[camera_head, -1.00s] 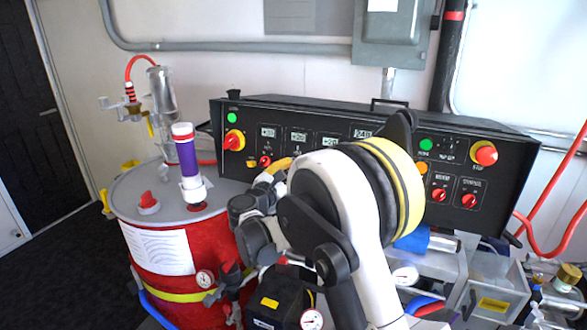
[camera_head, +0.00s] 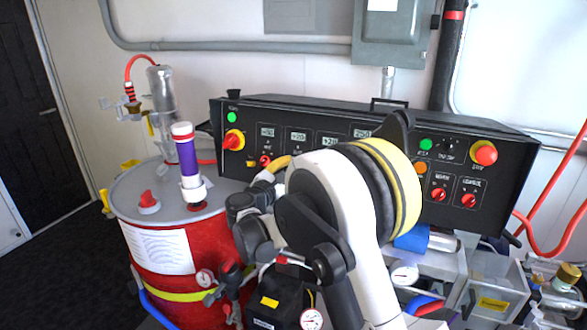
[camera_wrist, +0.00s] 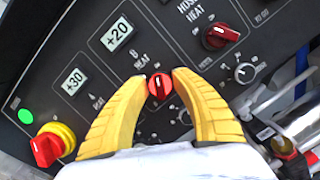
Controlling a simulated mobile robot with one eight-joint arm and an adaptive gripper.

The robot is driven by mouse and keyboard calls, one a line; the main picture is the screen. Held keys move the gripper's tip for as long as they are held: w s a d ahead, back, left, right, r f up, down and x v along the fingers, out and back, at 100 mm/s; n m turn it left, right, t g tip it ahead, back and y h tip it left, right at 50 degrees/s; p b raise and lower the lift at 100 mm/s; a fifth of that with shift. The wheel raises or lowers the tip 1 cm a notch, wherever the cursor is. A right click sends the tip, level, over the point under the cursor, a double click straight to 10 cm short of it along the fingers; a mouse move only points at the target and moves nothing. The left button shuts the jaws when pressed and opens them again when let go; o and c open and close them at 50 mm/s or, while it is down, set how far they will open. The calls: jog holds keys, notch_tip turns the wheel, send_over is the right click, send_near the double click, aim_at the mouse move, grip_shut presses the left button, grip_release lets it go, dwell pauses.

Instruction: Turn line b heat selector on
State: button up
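The line B heat selector (camera_wrist: 159,87) is a small red knob below the "B HEAT" label in the wrist view. My gripper (camera_wrist: 160,80) has its two yellow fingers on either side of this knob. The fingertips close in to about the knob's width and appear to touch its sides. A pale pointer mark shows on the knob; its exact setting is hard to read. In the head view my arm covers this part of the black control panel (camera_head: 300,112), and only a bit of yellow finger shows.
A hose heat knob (camera_wrist: 220,35) is up and right of my gripper. A large red switch on a yellow base (camera_wrist: 48,147) is at lower left. Hoses and fittings (camera_wrist: 285,147) crowd the right. A red drum (camera_head: 165,268) stands left of my arm.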

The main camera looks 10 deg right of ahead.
jog(key=v, duration=1.2)
jog(key=s+d+m+g+y, duration=0.5)
jog(key=s+d+m, duration=0.6)
jog(key=s, duration=0.4)
jog(key=s+a+f+m+y, duration=0.1)
jog(key=s+f+m+y, duration=0.1)
jog(key=s+m, duration=0.3)
jog(key=s+a+f+m+g+y, duration=0.1)
jog(key=s+m+y, duration=0.4)
jog(key=s, duration=0.8)
notch_tip(320, 180, down, 3)
jog(key=shift+a+r+m, duration=0.25)
jog(key=shift+a+m, duration=0.05)
jog(key=shift+a, duration=0.35)
